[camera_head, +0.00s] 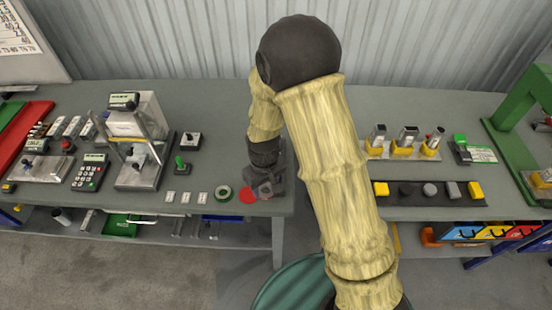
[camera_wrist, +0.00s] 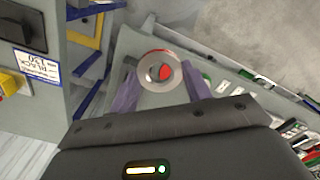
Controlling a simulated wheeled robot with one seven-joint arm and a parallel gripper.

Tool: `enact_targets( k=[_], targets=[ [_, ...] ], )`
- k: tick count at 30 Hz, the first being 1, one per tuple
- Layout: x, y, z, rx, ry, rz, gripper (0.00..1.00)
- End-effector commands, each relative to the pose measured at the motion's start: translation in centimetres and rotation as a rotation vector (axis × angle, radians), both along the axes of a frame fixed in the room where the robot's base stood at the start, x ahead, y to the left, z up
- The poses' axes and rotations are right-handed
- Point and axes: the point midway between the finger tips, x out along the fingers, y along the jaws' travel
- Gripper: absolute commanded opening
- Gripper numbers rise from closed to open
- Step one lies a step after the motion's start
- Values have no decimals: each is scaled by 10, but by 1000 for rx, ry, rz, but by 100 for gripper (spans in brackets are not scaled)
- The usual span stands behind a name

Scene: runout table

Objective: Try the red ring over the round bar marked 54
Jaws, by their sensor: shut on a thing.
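My gripper (camera_head: 264,188) points down low over the front right corner of the left bench. In the wrist view its two purple fingers (camera_wrist: 161,88) are closed on either side of the red ring (camera_wrist: 146,54). The ring shows a red rim, a pale round face, and a dark and red middle. In the head view the red ring (camera_head: 247,196) is a red patch at the gripper's left side, partly hidden. Whether it touches the bench is unclear. No marking 54 can be read, so I cannot tell which bar bears it.
A green ring (camera_head: 222,193) lies just left of the gripper, beside several small white tags (camera_head: 187,197). A press-like stand (camera_head: 137,145) is further left. Yellow-based blocks (camera_head: 404,142) and a dark strip of small parts (camera_head: 429,192) are on the right bench.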

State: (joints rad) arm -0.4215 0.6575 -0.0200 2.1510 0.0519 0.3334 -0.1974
Motion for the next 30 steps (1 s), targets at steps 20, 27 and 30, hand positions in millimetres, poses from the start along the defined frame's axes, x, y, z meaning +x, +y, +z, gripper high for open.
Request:
enact_targets(
  k=[20,27,30],
  targets=[
    [57,-135,-142,-3,3,-473,22],
    [60,-155,-193,-4,-1,-536,22],
    [61,-159,-205,-4,-1,-548,22]
  ],
)
